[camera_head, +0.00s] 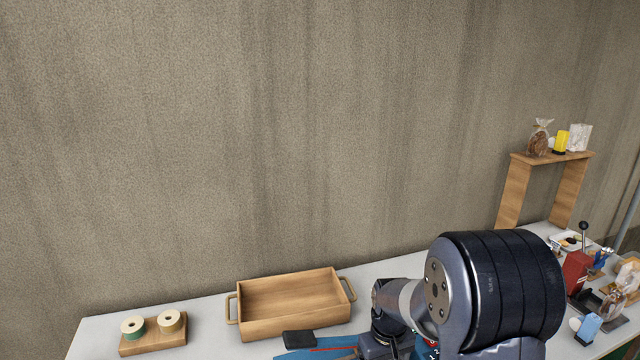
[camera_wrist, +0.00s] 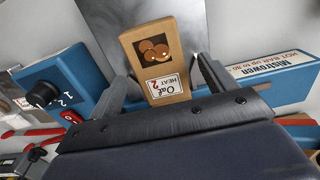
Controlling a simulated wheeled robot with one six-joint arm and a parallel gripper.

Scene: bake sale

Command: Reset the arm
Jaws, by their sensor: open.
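In the wrist view, my gripper (camera_wrist: 163,72) is open, with one finger on each side of a brown card (camera_wrist: 150,28). The card has a cookie picture and a white label reading "Oat" and "HEAT 2". A gap shows beside the card on each side; its depth from the fingers is hard to judge. In the head view, my arm fills the lower right foreground and my gripper is hidden.
A blue hot-bar device (camera_wrist: 60,82) with a black knob lies around the card. In the head view, a wooden tray (camera_head: 290,326), a spool stand (camera_head: 153,343) and a wooden shelf (camera_head: 516,192) stand on the pale table (camera_head: 195,318). Several small items crowd the right end.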

